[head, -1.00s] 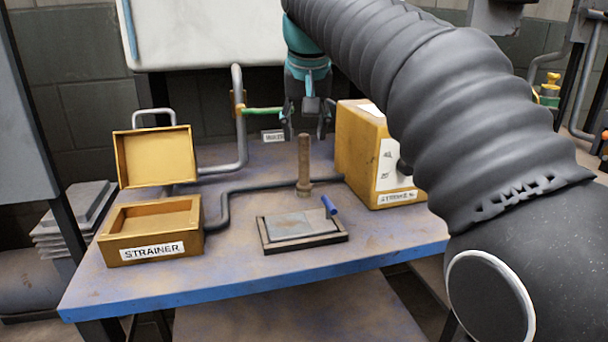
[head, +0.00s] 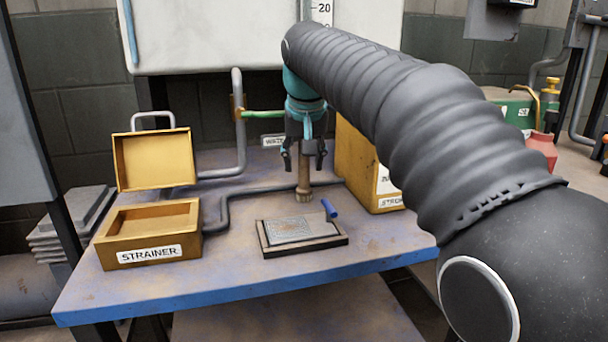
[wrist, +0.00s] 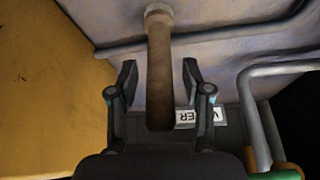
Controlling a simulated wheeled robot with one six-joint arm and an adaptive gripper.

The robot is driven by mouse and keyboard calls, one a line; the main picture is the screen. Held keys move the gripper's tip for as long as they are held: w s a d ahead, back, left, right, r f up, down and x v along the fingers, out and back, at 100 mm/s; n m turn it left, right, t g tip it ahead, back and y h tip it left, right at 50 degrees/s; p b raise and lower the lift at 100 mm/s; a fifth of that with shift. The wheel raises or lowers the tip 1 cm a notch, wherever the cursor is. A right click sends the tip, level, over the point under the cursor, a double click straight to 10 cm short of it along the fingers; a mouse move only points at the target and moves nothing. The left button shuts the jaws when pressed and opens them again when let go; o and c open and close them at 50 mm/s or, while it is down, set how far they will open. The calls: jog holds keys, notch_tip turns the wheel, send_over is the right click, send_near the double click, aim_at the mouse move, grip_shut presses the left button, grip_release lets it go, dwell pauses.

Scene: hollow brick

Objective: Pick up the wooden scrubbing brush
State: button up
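The wooden scrubbing brush (head: 304,177) stands upright on the table, behind the dark-framed tray. Its brown handle points up and its wider end is at the bottom. My gripper (head: 304,157) is above it, pointing down, with a finger on each side of the handle's upper part. In the wrist view the brush handle (wrist: 159,88) runs between the two open fingers of my gripper (wrist: 160,70), with a gap on both sides. It appears untouched.
A dark-framed tray (head: 335,241) with a grey plate and blue-handled tool lies in front of the brush. A yellow box (head: 358,165) stands close right, partly behind my arm. An open yellow STRAINER box (head: 150,251) is left. Grey pipes (head: 240,192) run behind.

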grip_shut()
jog(key=shift+r, duration=0.1)
